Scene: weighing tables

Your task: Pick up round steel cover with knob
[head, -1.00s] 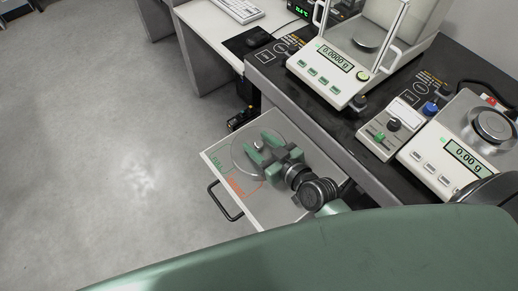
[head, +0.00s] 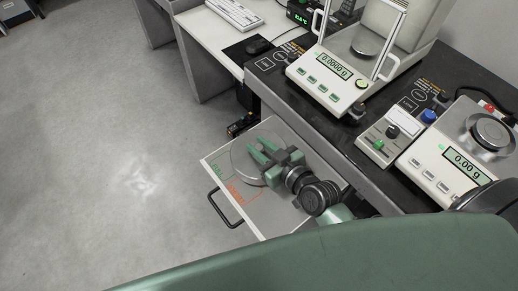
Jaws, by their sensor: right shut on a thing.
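The round steel cover (head: 243,166) lies in an open drawer (head: 225,152), below the black-topped table. My right gripper (head: 260,152) reaches down over it from the lower right. Its green fingers are close together and shut on the cover's knob, which the fingers hide. Part of the cover's disc is hidden under the gripper. I cannot tell whether the cover is clear of the drawer floor. My left gripper is not in view.
A balance with a glass shield (head: 330,72), a small control box (head: 388,135) and a second balance (head: 445,160) stand on the black tabletop. The drawer's handle (head: 222,209) faces open floor at the left. A keyboard (head: 232,14) lies on the white desk behind.

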